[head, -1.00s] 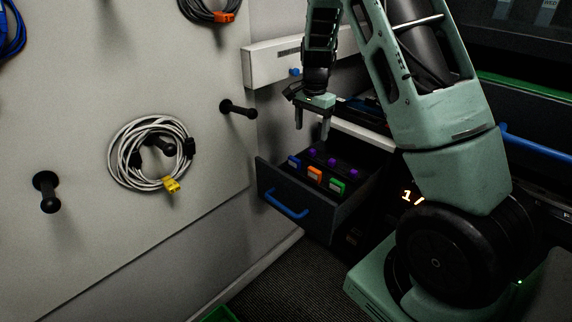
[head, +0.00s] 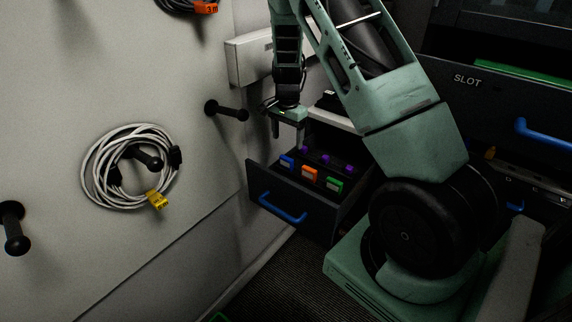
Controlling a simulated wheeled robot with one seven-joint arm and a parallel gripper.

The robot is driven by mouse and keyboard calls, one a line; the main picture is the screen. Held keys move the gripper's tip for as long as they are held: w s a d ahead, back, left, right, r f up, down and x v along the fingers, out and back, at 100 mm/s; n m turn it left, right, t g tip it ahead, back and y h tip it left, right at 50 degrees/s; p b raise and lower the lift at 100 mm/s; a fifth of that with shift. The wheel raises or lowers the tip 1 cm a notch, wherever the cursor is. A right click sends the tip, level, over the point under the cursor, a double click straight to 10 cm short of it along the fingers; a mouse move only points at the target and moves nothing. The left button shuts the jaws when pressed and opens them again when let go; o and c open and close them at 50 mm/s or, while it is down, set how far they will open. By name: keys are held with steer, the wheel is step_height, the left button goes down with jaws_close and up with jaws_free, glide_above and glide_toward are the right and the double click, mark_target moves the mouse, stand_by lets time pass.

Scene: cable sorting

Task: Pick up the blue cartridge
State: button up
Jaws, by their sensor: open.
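The blue cartridge (head: 287,161) stands in the open drawer (head: 262,184), leftmost in the front row. An orange cartridge (head: 310,174) and a green cartridge (head: 335,184) stand to its right in the same row. My gripper (head: 288,137) points down with its fingers apart and empty. It is above the back left part of the drawer, a little above the blue cartridge in the picture. I cannot tell the exact height between the fingertips and the cartridge.
Several purple-topped items (head: 325,158) stand behind the row of cartridges. The drawer has a blue handle (head: 282,208). A wall panel at left carries black pegs (head: 227,111) and a coiled white cable (head: 128,168) with a yellow tag. Dark floor (head: 268,277) lies below the drawer.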

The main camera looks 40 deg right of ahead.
mark_target(286, 157)
step_height(286, 157, down, 10)
steer(key=shift+w+r, duration=0.15)
steer(key=shift+r, duration=0.1)
steer(key=c, duration=1)
